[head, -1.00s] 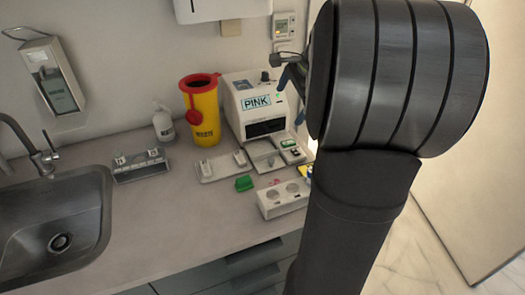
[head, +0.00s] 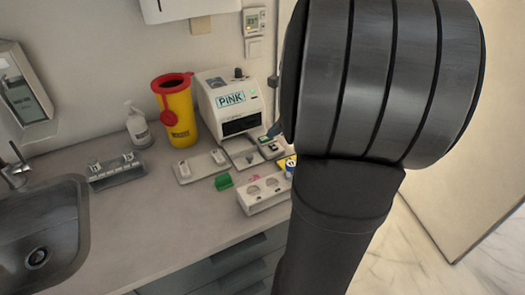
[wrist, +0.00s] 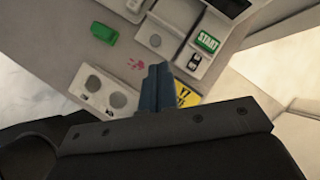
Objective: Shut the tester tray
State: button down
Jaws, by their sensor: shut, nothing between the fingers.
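The white tester (head: 228,100) with a PINK label stands against the wall. Its tray (head: 241,152) sticks out at the front, below the dark slot. In the wrist view the tray (wrist: 166,22) shows a round recess. A green START button (wrist: 207,42) lies on the panel right of the tray. My gripper (wrist: 158,72) is shut and empty, its blue fingers together just in front of the tray's front end; I cannot tell whether they touch it. In the head view only a blue bit of my gripper (head: 274,130) shows; my arm hides the rest.
A white block with round wells (head: 265,193) and a green piece (head: 223,182) sit in front of the tester. A pale holder (head: 201,167) and a yellow bin (head: 176,115) stand to its left. A yellow warning label (wrist: 189,94) lies beside my fingers.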

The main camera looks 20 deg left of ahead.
aim_at(251, 160)
jog(key=a+f+m, duration=0.1)
jog(key=f, duration=0.2)
jog(key=a+f+m, duration=0.1)
jog(key=a+f, duration=0.1)
jog(key=f, duration=0.2)
jog(key=a+f+m, duration=0.1)
jog(key=f+m, duration=0.1)
jog(key=f, duration=0.2)
jog(key=shift+a+t+y, duration=0.15)
jog(key=shift+t+y, duration=0.15)
jog(key=shift+a+r, duration=0.1)
jog(key=w+a, duration=0.5)
jog(key=shift+w+a, duration=0.35)
jog(key=shift+w, duration=0.05)
jog(key=shift+r, duration=0.15)
jog(key=v, duration=1)
